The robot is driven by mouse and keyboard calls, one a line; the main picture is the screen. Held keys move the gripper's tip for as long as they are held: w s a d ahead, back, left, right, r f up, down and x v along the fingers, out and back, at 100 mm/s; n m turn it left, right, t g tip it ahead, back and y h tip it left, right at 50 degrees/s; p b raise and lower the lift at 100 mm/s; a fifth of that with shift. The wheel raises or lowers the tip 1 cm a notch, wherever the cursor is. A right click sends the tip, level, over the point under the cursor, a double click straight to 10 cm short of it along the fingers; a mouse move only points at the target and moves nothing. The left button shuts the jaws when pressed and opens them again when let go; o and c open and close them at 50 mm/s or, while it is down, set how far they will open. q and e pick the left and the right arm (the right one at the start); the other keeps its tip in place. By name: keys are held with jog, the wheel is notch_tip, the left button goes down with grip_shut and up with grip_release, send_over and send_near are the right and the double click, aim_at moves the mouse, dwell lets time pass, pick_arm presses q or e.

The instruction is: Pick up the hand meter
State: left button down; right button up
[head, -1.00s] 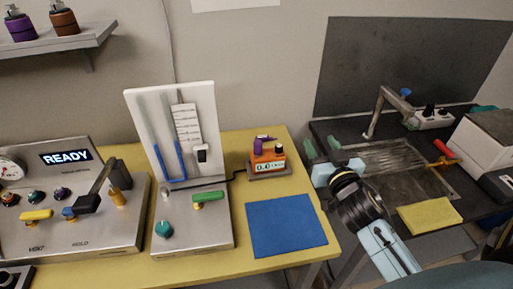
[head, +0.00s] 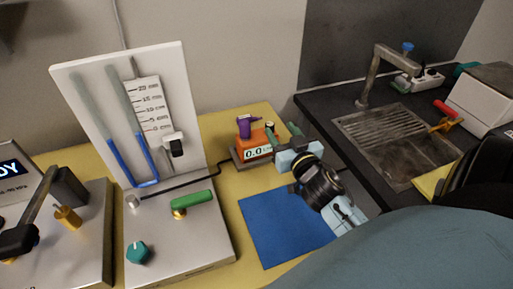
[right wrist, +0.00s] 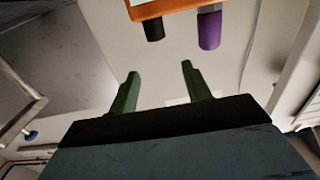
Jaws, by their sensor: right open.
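The orange hand meter (head: 254,145), with a "0.0" display and a purple part on top, sits in a grey cradle (head: 237,163) on the yellow table. In the right wrist view part of its orange body (right wrist: 160,8) shows at the top edge, with a black knob and a purple knob. My right gripper (head: 284,143) is open, with its green fingers just right of the meter. In the right wrist view the open fingers (right wrist: 158,72) are empty, and the meter lies beyond their tips. My left gripper is not in view.
A blue mat (head: 280,228) lies in front of the cradle. A manometer panel (head: 100,85) stands left of the meter, and a dark cable runs from its base to the cradle. A sink (head: 395,140) and a dark counter are at the right.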

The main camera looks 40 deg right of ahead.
aim_at(271, 125)
jog(key=f, duration=0.1)
jog(key=w+f, duration=0.1)
jog(key=shift+w+d+f+b, duration=0.15)
jog(key=shift+f+b, duration=0.2)
jog(key=shift+f, duration=0.05)
jog(key=shift+w, duration=0.25)
jog(key=x, duration=0.6)
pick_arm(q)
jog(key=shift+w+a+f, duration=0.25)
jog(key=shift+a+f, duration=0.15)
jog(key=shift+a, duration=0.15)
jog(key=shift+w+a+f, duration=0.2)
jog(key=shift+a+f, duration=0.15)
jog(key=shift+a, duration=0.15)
pick_arm(e)
jog(key=shift+c, duration=0.4)
grip_shut()
